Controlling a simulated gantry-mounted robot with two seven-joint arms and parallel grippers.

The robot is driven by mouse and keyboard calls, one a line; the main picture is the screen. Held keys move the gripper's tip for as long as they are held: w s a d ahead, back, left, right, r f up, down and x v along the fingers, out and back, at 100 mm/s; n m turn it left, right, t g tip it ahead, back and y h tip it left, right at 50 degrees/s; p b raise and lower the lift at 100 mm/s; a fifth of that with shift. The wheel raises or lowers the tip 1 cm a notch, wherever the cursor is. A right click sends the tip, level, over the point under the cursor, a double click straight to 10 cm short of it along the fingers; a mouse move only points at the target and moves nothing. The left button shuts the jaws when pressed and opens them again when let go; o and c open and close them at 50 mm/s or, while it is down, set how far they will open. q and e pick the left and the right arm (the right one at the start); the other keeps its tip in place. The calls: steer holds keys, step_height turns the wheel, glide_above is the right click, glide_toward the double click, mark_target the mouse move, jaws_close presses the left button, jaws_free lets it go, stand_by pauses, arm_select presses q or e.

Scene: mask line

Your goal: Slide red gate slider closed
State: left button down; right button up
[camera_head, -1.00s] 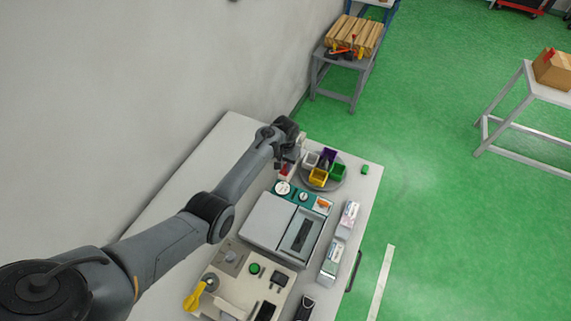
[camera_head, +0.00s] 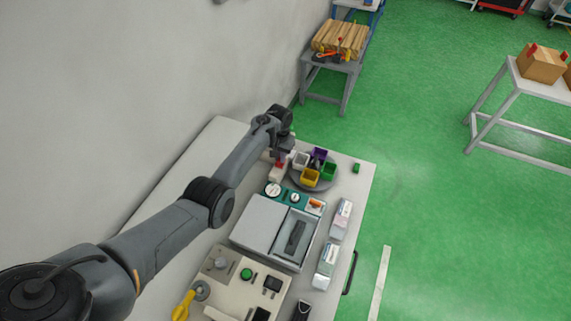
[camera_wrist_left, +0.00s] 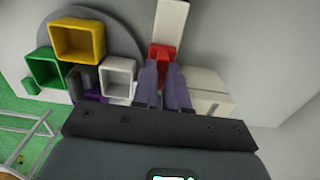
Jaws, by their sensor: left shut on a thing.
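The red gate slider (camera_wrist_left: 160,58) shows in the left wrist view at the lower end of a white bar (camera_wrist_left: 171,22). My left gripper (camera_wrist_left: 163,84) has its two grey-purple fingers on either side of the slider's near end and is shut on it. In the head view the red slider (camera_head: 278,172) is a small patch below my left gripper (camera_head: 281,156), near the table's back left. The fingers hide part of the slider. My right gripper is in neither view.
A round grey turntable (camera_head: 326,185) with yellow, green, white and purple bins stands close beside my left gripper. A white block (camera_wrist_left: 208,92) lies on its other side. A grey-lidded machine (camera_head: 258,221) and small boxes (camera_head: 341,218) occupy the nearer table.

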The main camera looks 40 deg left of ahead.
arm_select(q)
steer(key=shift+f, duration=0.1)
steer(key=c, duration=1.5)
jaws_free()
steer(key=o, duration=0.3)
steer(key=shift+w+a, duration=0.1)
steer(key=shift+w, duration=0.1)
steer(key=shift+o, duration=0.2)
steer(key=shift+r, duration=0.65)
step_height(320, 180, up, 10)
steer(key=p, duration=0.1)
steer(key=shift+f, duration=0.15)
steer(key=shift+s+f, duration=0.1)
